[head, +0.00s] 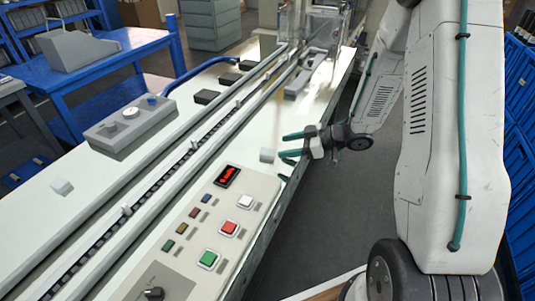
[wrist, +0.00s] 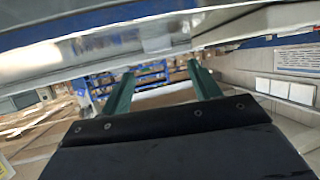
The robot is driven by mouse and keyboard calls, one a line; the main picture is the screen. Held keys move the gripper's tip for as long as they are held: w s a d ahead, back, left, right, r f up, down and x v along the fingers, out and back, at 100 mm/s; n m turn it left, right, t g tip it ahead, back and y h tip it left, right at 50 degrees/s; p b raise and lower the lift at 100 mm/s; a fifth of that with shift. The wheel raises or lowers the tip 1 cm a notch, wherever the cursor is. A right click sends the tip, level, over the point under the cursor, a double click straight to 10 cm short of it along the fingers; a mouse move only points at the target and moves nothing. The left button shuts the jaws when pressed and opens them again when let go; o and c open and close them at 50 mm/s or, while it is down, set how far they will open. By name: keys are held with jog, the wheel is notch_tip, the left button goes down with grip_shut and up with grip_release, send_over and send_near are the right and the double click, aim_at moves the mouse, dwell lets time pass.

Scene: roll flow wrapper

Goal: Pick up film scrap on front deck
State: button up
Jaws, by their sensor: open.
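A small pale block-like piece, which looks like the film scrap (head: 267,155), lies on the white front deck (head: 262,124) near its right edge, beyond the control panel. My gripper (head: 282,146) is at that deck edge, with its two green fingers apart and pointing left toward the scrap. The fingertips are just right of the scrap, and nothing shows between them. In the wrist view my gripper (wrist: 160,70) also has its fingers spread, with the long machine edge across the top. I cannot pick out the scrap for sure there.
The control panel (head: 205,232) with coloured buttons is on the near deck. Rails and a chain conveyor (head: 190,152) run along the machine. A second pale piece (head: 61,186) lies on the far-side deck. A blue table (head: 110,62) stands behind. Open floor lies right of the machine.

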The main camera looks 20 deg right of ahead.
aim_at(268, 152)
jog(key=x, duration=0.6)
jog(key=shift+s+f, duration=0.1)
jog(key=shift+f, duration=0.35)
jog(key=c, duration=1.1)
